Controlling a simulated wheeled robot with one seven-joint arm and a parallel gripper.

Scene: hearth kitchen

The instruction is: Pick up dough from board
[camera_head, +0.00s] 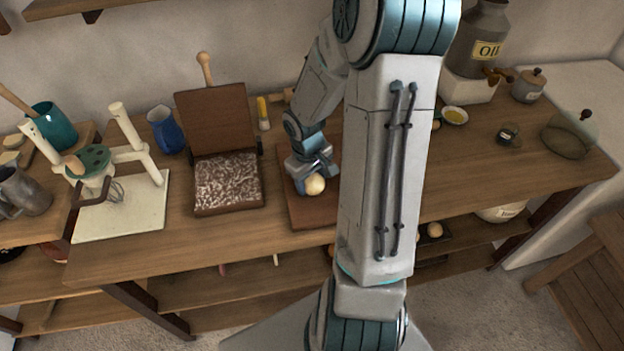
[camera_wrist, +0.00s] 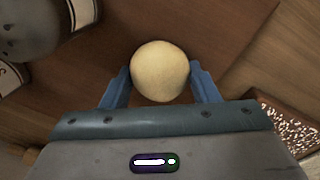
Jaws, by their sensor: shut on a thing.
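The dough (camera_head: 315,185) is a pale, round ball at my gripper's fingers in the head view. My gripper (camera_head: 313,178) is over the brown wooden board (camera_head: 300,215). In the wrist view the dough (camera_wrist: 160,71) sits between the two blue fingers of my gripper (camera_wrist: 160,84), which are shut on it. The board (camera_wrist: 215,40) shows behind the dough. I cannot tell whether the dough touches the board. My arm hides the right part of the board in the head view.
An open brown box with a speckled inside (camera_head: 228,182) stands just left of the board. A blue jug (camera_head: 166,130) and a white stand (camera_head: 120,205) are farther left. Bare tabletop (camera_head: 465,180) lies right of my arm.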

